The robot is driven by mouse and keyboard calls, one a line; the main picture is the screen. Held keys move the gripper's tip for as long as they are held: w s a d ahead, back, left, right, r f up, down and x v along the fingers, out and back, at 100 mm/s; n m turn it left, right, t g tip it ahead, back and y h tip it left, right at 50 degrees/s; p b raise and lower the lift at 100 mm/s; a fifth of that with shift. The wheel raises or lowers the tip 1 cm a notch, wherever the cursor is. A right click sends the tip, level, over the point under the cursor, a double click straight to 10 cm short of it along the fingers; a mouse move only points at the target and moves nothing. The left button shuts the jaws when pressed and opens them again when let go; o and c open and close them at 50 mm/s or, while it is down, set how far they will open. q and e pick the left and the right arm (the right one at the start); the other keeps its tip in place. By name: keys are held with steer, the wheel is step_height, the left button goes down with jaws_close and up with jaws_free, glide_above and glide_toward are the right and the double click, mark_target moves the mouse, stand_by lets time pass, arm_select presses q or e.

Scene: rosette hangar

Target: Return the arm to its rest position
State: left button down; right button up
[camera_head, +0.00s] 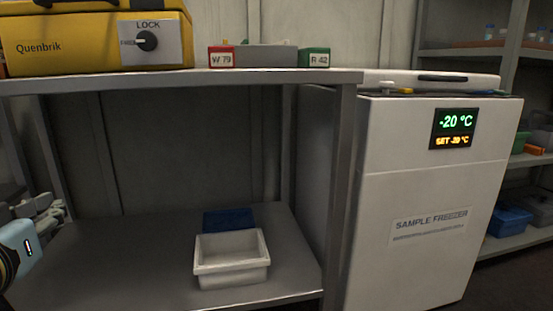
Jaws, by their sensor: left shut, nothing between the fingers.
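My left arm comes in at the left edge, with a pale blue link and a small lit strip low in the head view. My left gripper (47,216) is grey and partly cut off by the edge. Its fingers are shut and hold nothing. It is in front of the left end of the metal bench (180,83), below the bench top and apart from the bins on the lower shelf. My right gripper is not in view.
A yellow Quenbrik case (70,40) with a lock knob stands on the bench top beside red and green labelled blocks. A white bin (232,272) and a blue bin (228,218) sit on the lower shelf. The sample freezer (420,190) stands at right.

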arm_select(q)
steer(key=s+d+f+m+g+h+p, duration=0.2)
steer(key=s+f+g+p, duration=0.35)
steer(key=s+f, duration=0.85)
steer(key=s+d+f+m+g+h+p, duration=0.25)
steer(key=s+f+g, duration=0.55)
steer(key=s+f, duration=0.6)
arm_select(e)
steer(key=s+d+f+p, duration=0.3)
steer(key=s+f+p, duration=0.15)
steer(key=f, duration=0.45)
arm_select(q)
steer(key=s+a+f+g+p, duration=0.1)
steer(key=s+f+p, duration=0.2)
steer(key=s, duration=0.6)
steer(key=s+a+f+g+p, duration=0.1)
steer(key=s+a+f+p, duration=0.1)
steer(key=s+f+p, duration=0.2)
steer(key=s+p, duration=0.3)
steer(key=s, duration=0.2)
steer(key=shift+f, duration=0.15)
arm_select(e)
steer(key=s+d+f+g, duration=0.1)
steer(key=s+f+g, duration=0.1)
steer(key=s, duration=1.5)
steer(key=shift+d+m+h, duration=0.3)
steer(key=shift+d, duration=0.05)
